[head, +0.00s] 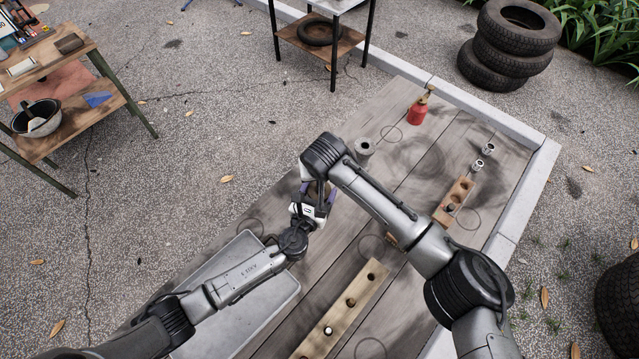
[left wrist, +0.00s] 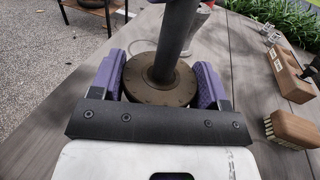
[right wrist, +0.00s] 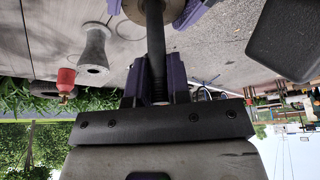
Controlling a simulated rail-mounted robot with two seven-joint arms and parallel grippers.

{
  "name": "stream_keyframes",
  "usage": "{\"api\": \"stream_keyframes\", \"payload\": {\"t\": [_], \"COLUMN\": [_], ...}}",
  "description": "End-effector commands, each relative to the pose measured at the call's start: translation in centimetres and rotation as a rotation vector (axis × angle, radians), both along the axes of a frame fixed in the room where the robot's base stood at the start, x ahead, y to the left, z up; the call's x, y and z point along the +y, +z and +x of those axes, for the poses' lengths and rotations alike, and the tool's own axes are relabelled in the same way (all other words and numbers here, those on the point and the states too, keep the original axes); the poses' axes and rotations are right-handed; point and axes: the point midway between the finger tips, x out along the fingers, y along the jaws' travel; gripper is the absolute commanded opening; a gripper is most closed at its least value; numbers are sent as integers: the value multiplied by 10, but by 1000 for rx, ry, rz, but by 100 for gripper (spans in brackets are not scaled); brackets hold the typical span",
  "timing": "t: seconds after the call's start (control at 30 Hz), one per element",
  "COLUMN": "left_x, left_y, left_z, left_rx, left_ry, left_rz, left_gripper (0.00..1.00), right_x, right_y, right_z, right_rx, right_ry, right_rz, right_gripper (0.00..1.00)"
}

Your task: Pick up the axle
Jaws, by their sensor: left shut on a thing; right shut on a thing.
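The axle is a dark rod with a round brown flange; in the left wrist view the flange (left wrist: 160,88) sits between the purple fingers of my left gripper (left wrist: 160,72), and the rod (left wrist: 177,38) rises from it. My left gripper is shut on the flange end. In the right wrist view the rod (right wrist: 155,35) runs between the fingers of my right gripper (right wrist: 157,78), which is shut on it. In the head view my left gripper (head: 324,198) and right gripper (head: 313,180) are close together, and the arms mostly hide the axle.
On the deck are a grey tray (head: 286,289), wooden blocks with holes (head: 373,274) (head: 460,187), a grey flared part (head: 364,148), a red oil can (head: 418,111) and small metal parts (head: 488,149). A brush (left wrist: 294,128) lies right of my left gripper. Tyres (head: 515,40) stand beyond.

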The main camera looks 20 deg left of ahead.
Motion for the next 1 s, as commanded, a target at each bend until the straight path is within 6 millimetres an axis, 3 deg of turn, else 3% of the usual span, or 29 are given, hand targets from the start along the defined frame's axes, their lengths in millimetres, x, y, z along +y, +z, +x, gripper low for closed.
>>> {"api": "stream_keyframes", "payload": {"t": [0.37,0.8,1.0], "left_x": [0,0,0], "left_y": [0,0,0], "left_z": [0,0,0], "left_rx": [0,0,0], "left_ry": [0,0,0], "left_rz": [0,0,0], "left_gripper": [31,31,31], "right_x": [1,1,1], "right_y": [10,81,98], "right_z": [0,0,0], "right_rx": [-2,-3,-2], "right_ry": [0,1,1], "right_rz": [2,1,2], "right_gripper": [0,0,0]}}
